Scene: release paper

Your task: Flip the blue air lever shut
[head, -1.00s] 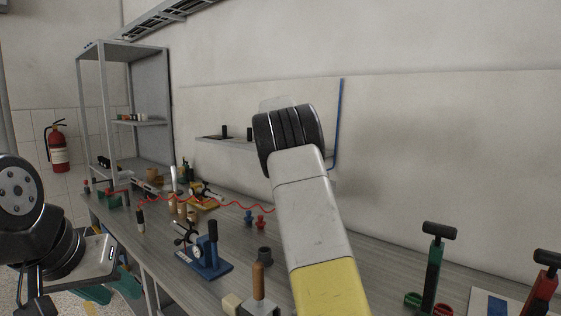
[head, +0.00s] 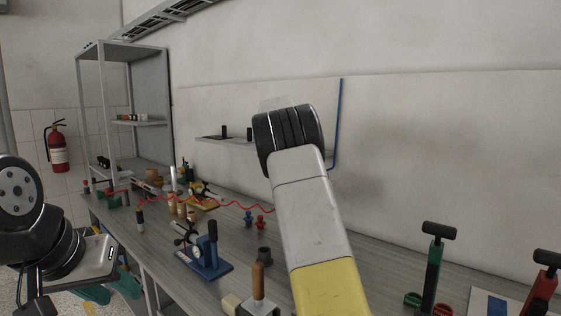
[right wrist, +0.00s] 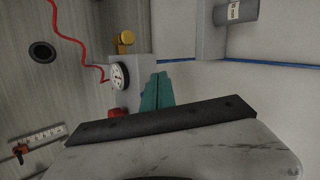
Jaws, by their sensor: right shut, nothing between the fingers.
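My right gripper (right wrist: 156,92) shows in the right wrist view as teal fingers held together, with nothing between them. Its tips are beside a grey block (right wrist: 135,66) carrying a round white gauge (right wrist: 119,76), a brass knob (right wrist: 124,39) and a red knob (right wrist: 117,112). I cannot make out a blue lever there; the fingers cover part of the block. A blue air pipe (right wrist: 190,61) runs right from it, and shows on the wall in the head view (head: 340,120). My left gripper (head: 112,287) has its teal fingers apart, low at the left. In the head view my right arm hides its gripper.
A blue press with a dial and upright handle (head: 207,260) stands on the grey bench (head: 225,285). Near it are a wooden-handled tool (head: 258,280), a dark cup (head: 264,255) and a red coiled hose (head: 232,204). Green (head: 433,270) and red (head: 543,285) handled tools stand right.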

